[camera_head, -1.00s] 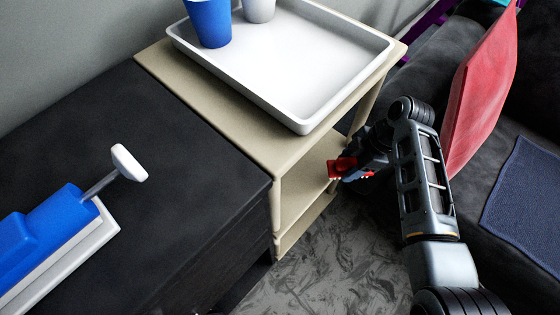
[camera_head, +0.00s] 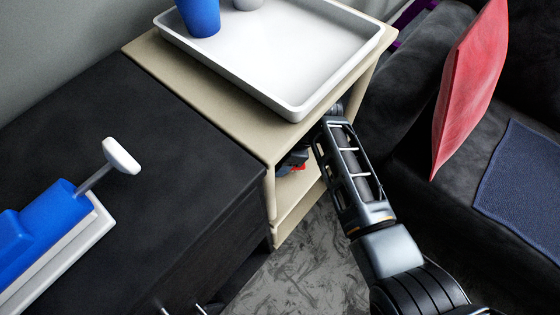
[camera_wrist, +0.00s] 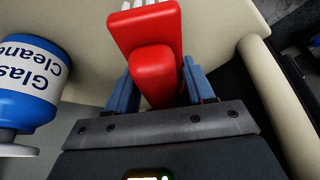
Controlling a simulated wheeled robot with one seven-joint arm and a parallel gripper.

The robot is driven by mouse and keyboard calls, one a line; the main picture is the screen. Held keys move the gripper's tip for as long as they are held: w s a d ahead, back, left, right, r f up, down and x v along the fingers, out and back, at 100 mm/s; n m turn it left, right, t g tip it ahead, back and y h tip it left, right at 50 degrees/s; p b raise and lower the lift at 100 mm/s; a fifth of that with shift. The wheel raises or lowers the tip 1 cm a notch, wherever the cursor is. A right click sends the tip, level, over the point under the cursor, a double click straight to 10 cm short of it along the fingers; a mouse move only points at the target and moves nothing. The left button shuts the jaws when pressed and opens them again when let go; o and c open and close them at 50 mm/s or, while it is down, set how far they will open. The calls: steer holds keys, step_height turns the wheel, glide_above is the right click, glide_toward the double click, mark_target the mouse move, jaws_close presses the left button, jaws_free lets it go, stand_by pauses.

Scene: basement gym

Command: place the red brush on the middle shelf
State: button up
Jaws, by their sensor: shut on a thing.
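The red brush (camera_wrist: 150,45) is between the two blue fingers of my gripper (camera_wrist: 157,88) in the wrist view, with pale bristles at its far end. My gripper is shut on it. In the head view my gripper (camera_head: 294,166) reaches under the top of the beige shelf unit (camera_head: 200,95), and only a bit of red shows there. The middle shelf (camera_head: 288,190) shows partly beneath the top board. A beige shelf surface (camera_wrist: 225,30) lies beyond the brush in the wrist view; I cannot tell whether the brush touches it.
A blue and white glass cleaner bottle (camera_wrist: 30,80) stands left of my gripper. A beige post (camera_wrist: 275,100) is close on the right. A white tray (camera_head: 290,105) with a blue cup (camera_head: 200,15) sits on top. A black cabinet (camera_head: 130,200) adjoins the unit.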

steer(key=shift+f, duration=1)
steer(key=shift+f, duration=0.15)
steer(key=o, duration=1)
steer(key=p+v, duration=0.1)
steer(key=v, duration=0.4)
steer(key=w+d, duration=0.1)
steer(key=d, duration=1.1)
steer(key=shift+w, duration=0.2)
